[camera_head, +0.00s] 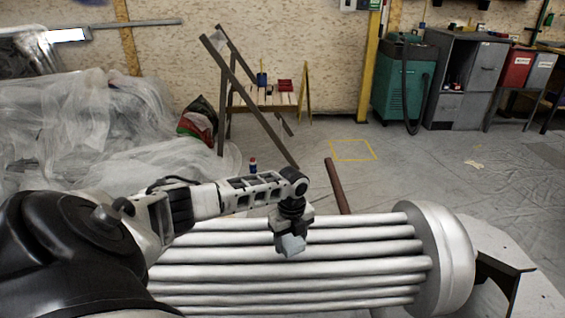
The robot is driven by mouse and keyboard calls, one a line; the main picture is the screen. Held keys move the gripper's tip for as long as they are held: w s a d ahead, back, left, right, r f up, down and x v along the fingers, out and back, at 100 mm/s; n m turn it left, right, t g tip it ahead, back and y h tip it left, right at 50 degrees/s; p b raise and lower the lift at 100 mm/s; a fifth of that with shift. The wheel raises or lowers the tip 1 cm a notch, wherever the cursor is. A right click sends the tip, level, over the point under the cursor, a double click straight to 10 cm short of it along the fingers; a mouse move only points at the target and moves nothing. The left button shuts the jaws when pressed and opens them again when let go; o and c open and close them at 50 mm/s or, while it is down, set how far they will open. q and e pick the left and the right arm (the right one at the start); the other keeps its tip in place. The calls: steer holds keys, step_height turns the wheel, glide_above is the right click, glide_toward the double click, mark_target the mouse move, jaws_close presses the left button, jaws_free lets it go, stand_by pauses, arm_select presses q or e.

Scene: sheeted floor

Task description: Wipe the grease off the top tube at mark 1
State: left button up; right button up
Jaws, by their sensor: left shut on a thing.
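A bundle of several pale metal tubes (365,267) lies across the lower middle, ending at a round metal end plate (452,262) on the right. The top tube (360,220) is the farthest one in view. My left gripper (291,236) points down over the upper tubes and is shut on a small grey-blue cloth or pad (293,246). The cloth is over or against the tubes just below the top one; I cannot tell if it touches. No grease and no number mark can be made out. My right gripper is not in view.
A brown bar (337,186) stands behind the tubes. A wooden trestle stand (263,97) with small items, a small bottle (253,165) and plastic sheeting (70,125) lie farther back. A yellow square (353,150) marks clear floor. A grey support (505,260) stands right of the end plate.

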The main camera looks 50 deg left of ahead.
arm_select(q)
steer(key=shift+w+d+f+b, duration=0.15)
steer(key=shift+w+d+b, duration=0.3)
steer(key=shift+w+d, duration=1.05)
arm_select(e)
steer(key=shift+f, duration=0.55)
arm_select(q)
steer(key=shift+a, duration=0.15)
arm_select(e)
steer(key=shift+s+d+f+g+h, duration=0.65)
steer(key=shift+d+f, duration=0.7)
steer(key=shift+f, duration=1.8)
arm_select(q)
steer(key=shift+r+p, duration=0.3)
step_height(320, 180, up, 3)
steer(key=p, duration=0.3)
steer(key=shift+r, duration=0.15)
steer(key=shift+r+p, duration=0.7)
steer(key=shift+p, duration=0.2)
steer(key=shift+r+p, duration=0.5)
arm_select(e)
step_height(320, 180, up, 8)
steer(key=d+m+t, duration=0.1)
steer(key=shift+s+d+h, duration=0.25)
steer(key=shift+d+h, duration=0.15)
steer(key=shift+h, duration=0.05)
